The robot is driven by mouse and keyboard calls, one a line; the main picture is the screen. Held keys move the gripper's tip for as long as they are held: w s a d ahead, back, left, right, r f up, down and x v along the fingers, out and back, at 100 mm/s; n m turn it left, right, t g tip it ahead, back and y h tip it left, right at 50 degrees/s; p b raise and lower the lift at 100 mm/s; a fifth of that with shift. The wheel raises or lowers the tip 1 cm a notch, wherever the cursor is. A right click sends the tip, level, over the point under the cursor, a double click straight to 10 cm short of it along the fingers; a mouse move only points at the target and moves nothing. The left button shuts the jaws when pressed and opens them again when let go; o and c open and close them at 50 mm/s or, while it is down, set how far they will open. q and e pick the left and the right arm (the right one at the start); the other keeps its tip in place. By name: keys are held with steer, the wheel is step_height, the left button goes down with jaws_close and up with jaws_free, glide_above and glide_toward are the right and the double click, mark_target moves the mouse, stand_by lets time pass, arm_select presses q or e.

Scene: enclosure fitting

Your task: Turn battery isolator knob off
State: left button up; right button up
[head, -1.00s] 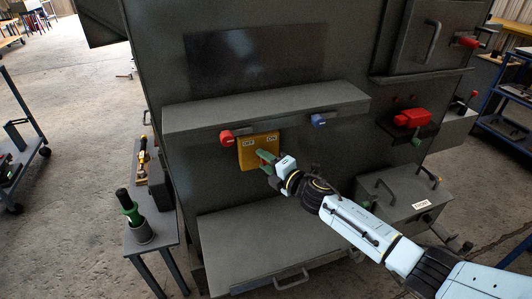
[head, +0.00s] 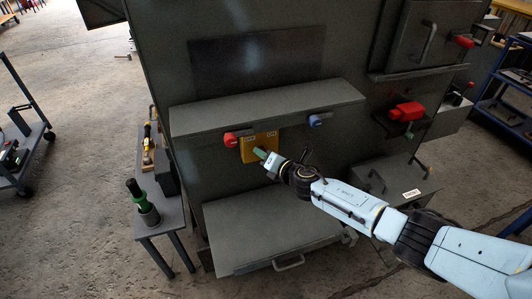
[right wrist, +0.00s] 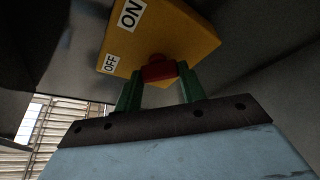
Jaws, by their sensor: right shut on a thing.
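The yellow isolator plate (head: 263,143) with OFF and ON labels is on the dark cabinet front, under a ledge. In the right wrist view the plate (right wrist: 190,32) shows a small red knob (right wrist: 158,69) at its middle. My right gripper (head: 259,153) reaches the plate from the lower right. Its green fingers (right wrist: 158,82) are shut on the knob, one on each side. In the head view the fingers hide the knob, and its exact angle is hard to tell. My left gripper is not in view.
A red handle (head: 231,140) and a blue handle (head: 315,120) sit just under the ledge (head: 265,108), on either side of the plate. A red switch (head: 408,112) is farther right. A grey box (head: 270,230) juts out below. A side stand (head: 158,228) holds a green-handled tool.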

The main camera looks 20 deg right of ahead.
stand_by(0.4)
steer(key=o, duration=1)
steer(key=shift+s, duration=0.1)
steer(key=p+v, duration=0.3)
steer(key=v, duration=1)
steer(key=shift+s, duration=0.1)
